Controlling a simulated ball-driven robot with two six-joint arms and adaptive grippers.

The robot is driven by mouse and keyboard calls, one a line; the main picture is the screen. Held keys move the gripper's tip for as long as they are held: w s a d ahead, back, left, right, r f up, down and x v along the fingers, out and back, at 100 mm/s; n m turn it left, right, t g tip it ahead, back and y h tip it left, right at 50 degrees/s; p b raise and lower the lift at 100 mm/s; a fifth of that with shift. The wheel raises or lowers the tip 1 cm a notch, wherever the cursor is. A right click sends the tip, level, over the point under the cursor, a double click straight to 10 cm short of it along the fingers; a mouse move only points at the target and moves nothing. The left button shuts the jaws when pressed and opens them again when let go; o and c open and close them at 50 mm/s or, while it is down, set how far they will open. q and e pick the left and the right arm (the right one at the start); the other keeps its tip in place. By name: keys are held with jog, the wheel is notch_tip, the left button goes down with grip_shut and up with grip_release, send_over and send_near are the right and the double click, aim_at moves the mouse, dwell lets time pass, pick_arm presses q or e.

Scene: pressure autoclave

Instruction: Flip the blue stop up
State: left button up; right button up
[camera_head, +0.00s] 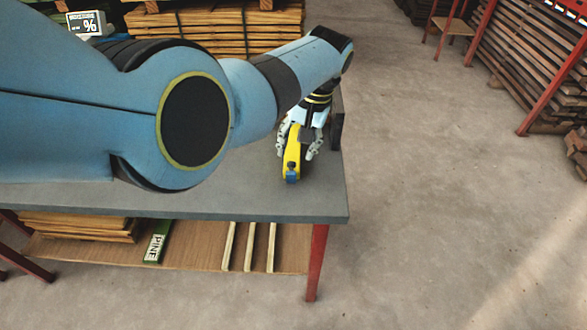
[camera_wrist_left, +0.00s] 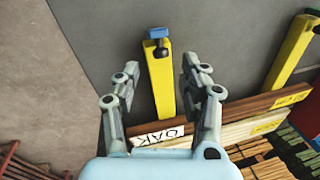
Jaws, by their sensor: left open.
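The blue stop (camera_head: 291,177) sits at the near end of a yellow bar (camera_head: 291,158) on the grey bench top. In the left wrist view the blue stop (camera_wrist_left: 158,33) is at the far end of the yellow bar (camera_wrist_left: 163,88), with a dark knob (camera_wrist_left: 160,51) just beside it. My left gripper (camera_head: 297,152) is open, with one finger on each side of the yellow bar. In the wrist view its fingertips (camera_wrist_left: 161,68) are apart and short of the blue stop. I cannot tell whether the fingers touch the bar. My right gripper is not in view.
The grey bench (camera_head: 240,200) is clear near its front edge. A board marked OAK (camera_wrist_left: 215,113) lies beside the bar, and a second yellow bar (camera_wrist_left: 292,50) stands to the right in the wrist view. Wood stacks (camera_head: 215,30) are behind; open floor lies right.

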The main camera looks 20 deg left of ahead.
aim_at(291, 172)
pick_arm(q)
jog(key=b+x, duration=0.3)
jog(key=x, duration=0.1)
jog(key=shift+a+f, duration=0.1)
jog(key=shift+f, duration=0.3)
jog(key=shift+r, duration=0.1)
grip_shut()
